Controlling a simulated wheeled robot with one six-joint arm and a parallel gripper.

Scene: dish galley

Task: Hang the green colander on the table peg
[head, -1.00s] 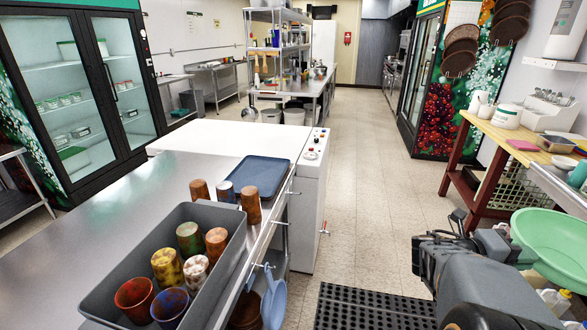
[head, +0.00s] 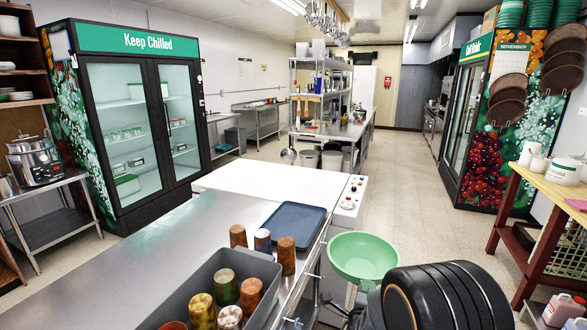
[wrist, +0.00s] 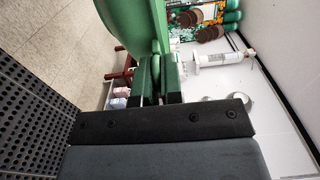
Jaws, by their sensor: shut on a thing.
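The green colander (head: 363,257) is a light green bowl held up in the head view, just right of the steel table's (head: 150,270) edge and in front of the white unit. My gripper is shut on it; in the wrist view the two fingers (wrist: 158,82) close on the lower part of the colander (wrist: 125,22). In the head view my dark forearm hides most of the gripper. Small pale pegs (head: 313,275) stick out along the table's right edge. The colander appears apart from them, but I cannot tell the exact gap.
A grey bin (head: 250,275) of coloured cups stands on the table, with several brown cups and a blue tray (head: 295,225) behind it. A white unit (head: 270,192) adjoins the table's far end. Open floor (head: 420,200) lies to the right, before a wooden table (head: 530,200).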

